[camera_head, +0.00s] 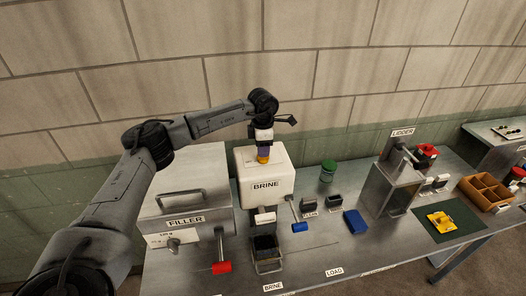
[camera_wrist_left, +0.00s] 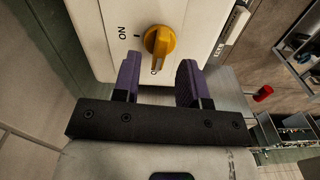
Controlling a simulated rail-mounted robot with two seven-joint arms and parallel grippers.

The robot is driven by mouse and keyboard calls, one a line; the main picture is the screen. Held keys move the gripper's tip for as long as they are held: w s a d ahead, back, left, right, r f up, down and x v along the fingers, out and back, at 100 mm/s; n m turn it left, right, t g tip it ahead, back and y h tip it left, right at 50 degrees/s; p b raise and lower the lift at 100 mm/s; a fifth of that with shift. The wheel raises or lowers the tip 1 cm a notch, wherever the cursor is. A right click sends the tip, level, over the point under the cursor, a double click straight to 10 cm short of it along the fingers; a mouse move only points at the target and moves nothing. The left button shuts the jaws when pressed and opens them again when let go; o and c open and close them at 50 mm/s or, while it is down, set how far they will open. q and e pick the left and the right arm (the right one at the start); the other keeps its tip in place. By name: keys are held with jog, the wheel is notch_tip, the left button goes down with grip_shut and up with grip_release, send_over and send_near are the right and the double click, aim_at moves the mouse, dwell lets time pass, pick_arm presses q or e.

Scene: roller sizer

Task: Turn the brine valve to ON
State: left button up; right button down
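The brine valve is a yellow knob (camera_wrist_left: 162,42) on the white BRINE box (camera_head: 283,188). In the head view the knob (camera_head: 263,159) shows just below my left gripper (camera_head: 263,151). In the wrist view the box (camera_wrist_left: 100,40) carries an ON label with a tick, left of the knob. The knob's ridge runs roughly up and down, not towards ON. My left gripper (camera_wrist_left: 158,68) is open, its purple fingers apart with tips just short of the knob and nothing held. My right gripper is not in view.
The FILLER box (camera_head: 190,190) stands left of the BRINE box, with a red-handled lever (camera_head: 221,267) in front. A blue-handled lever (camera_head: 299,226) is at the BRINE box's front right. A green-lidded jar (camera_head: 328,170) and LIDDER stand (camera_head: 390,182) are further right. The wall is close behind.

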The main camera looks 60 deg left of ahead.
pick_arm(q)
jog(key=shift+f, duration=1.3)
jog(key=shift+c, duration=0.2)
grip_shut()
